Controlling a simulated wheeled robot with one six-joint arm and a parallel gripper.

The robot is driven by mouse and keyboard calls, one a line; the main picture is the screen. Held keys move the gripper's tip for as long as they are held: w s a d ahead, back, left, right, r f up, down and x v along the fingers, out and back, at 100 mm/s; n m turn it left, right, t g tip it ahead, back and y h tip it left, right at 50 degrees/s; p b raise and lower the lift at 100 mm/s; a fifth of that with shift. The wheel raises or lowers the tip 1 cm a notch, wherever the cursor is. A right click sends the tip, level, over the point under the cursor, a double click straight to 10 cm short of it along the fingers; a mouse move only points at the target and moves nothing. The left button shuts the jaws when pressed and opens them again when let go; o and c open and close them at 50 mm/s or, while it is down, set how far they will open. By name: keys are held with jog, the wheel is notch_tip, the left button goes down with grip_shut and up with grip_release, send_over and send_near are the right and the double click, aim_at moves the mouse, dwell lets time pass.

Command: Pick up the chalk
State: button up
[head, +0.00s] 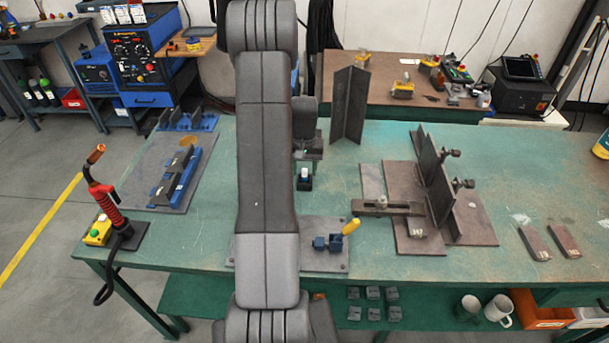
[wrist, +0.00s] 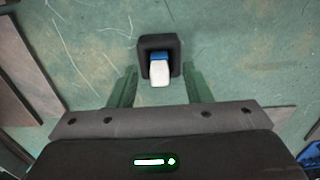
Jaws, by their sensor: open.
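The chalk (wrist: 159,74) is a short white piece with a blue band. It stands in a small black square holder (wrist: 172,44) on the green table. In the head view the chalk (head: 304,173) and its holder (head: 304,185) show just right of my arm, below my gripper (head: 307,157). In the wrist view my gripper (wrist: 159,86) is open, with one green finger on each side of the chalk and a gap to both. How far the fingertips are above the chalk I cannot tell.
A dark upright angle plate (head: 350,105) stands behind the holder. A fixture with steel plates (head: 470,215) is to the right. A toggle clamp with a yellow handle (head: 350,227) is in front. A welding torch (head: 106,195) stands at the left edge. The table around the holder is clear.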

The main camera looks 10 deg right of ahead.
jog(key=shift+f, duration=0.8)
jog(key=shift+c, duration=0.3)
grip_shut()
jog(key=shift+r, duration=0.1)
